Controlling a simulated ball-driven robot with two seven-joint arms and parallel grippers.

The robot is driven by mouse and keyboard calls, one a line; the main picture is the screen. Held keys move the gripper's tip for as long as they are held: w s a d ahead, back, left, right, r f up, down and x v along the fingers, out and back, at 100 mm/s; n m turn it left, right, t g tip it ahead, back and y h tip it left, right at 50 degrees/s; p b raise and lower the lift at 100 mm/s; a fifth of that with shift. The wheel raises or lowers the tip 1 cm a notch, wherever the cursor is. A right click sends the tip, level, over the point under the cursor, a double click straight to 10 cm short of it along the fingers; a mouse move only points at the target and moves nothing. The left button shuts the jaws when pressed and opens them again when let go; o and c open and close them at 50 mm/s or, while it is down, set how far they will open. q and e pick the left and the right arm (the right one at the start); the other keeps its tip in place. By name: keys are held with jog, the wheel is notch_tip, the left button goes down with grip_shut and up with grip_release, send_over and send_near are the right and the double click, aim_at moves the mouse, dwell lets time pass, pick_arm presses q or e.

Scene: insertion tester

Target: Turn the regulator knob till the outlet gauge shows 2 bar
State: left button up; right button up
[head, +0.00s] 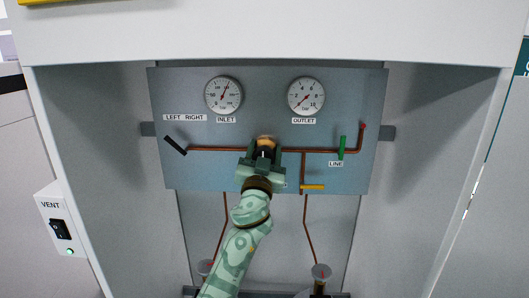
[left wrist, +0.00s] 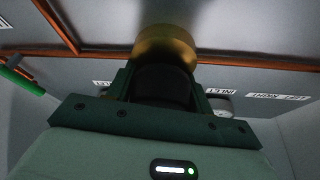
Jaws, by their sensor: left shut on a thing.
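The outlet gauge (head: 306,96) is a round white dial at the upper right of the blue-grey panel. Its red needle points to the lower left, near the low end of the scale. The regulator has a brass body (left wrist: 165,45) and a dark knob (left wrist: 163,85), below and between the two gauges. My left gripper (head: 264,153) faces the panel and is shut around the knob, hiding most of it in the head view. In the left wrist view the fingers stand on either side of the knob. My right gripper is not in view.
The inlet gauge (head: 224,95) is at the upper left, its needle pointing up and right. Copper pipe (head: 220,149) runs across the panel. A black lever (head: 175,145), a green line lever (head: 342,147) and a yellow lever (head: 313,187) stick out nearby. Cabinet walls flank the panel.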

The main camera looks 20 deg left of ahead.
pick_arm(q)
jog(key=shift+m+h+p, duration=0.6)
jog(key=shift+m+p, duration=0.25)
jog(key=shift+m, duration=0.25)
jog(key=m+g+h+p, duration=0.1)
jog(key=m+h+p, duration=0.1)
jog(key=m+p, duration=0.2)
jog(key=m+g+h+p, duration=0.1)
jog(key=m+h+p, duration=0.1)
jog(key=m+p, duration=0.3)
jog(key=shift+d+m+p, duration=0.2)
jog(key=shift+m+p, duration=0.1)
jog(key=shift+m, duration=0.1)
jog(key=shift+w+f+m+g+h+p, duration=0.15)
jog(key=shift+f+m+g+p, duration=0.1)
jog(key=shift+m+p, duration=0.5)
jog(key=shift+s+f+m+g+h+p, duration=0.15)
jog(key=shift+m+g+p, duration=0.1)
jog(key=shift+m+p, duration=0.45)
jog(key=shift+w, duration=0.1)
jog(key=o, duration=1)
jog(key=shift+c, duration=0.2)
jog(key=s+a+f, duration=0.2)
jog(key=s, duration=1.4)
jog(key=shift+b, duration=0.3)
